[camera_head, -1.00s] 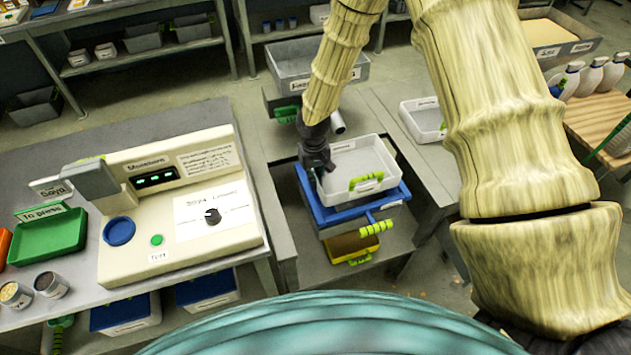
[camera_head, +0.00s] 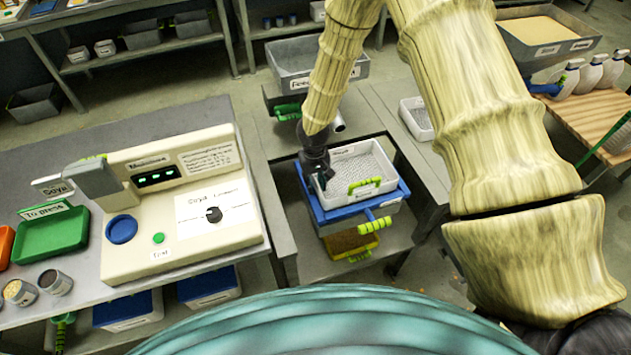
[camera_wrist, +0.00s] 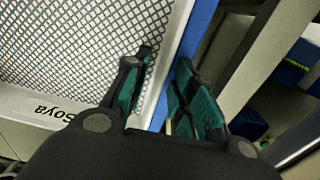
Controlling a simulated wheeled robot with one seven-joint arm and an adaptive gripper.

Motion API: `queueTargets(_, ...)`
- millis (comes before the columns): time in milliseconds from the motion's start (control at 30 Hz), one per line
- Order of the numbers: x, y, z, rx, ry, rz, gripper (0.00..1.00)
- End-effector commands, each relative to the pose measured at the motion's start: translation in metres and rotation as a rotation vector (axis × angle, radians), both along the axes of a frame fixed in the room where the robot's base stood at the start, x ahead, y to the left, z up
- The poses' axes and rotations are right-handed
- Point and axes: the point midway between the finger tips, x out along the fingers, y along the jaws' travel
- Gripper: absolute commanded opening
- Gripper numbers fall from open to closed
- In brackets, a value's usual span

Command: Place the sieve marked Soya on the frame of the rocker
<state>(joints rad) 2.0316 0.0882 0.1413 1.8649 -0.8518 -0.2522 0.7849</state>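The white sieve marked Soya (camera_head: 372,165), with a mesh floor and a green handle, sits on the blue frame of the rocker (camera_head: 318,208). Its Soya label and mesh (camera_wrist: 85,35) show in the wrist view. My gripper (camera_head: 322,180) is at the sieve's left wall. In the wrist view my gripper (camera_wrist: 165,62) has one finger over the mesh and the other outside the wall. The fingers are apart, with the white rim and part of the blue frame visible between them.
A cream console (camera_head: 180,200) stands on the left bench beside a green tray (camera_head: 50,235). A grey bin (camera_head: 290,65) stands behind the rocker. A yellow container (camera_head: 350,243) is under the rocker. Another white sieve (camera_head: 415,117) lies to the right, partly behind my arm.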

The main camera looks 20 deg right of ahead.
Motion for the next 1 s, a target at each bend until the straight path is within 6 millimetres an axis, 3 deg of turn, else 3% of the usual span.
queueTargets(367, 0.0, 0.0, 0.006, 0.001, -0.001, -0.001, 0.27)
queueTargets(1000, 0.001, 0.002, 0.083, 0.0, -0.003, -0.001, 0.27)
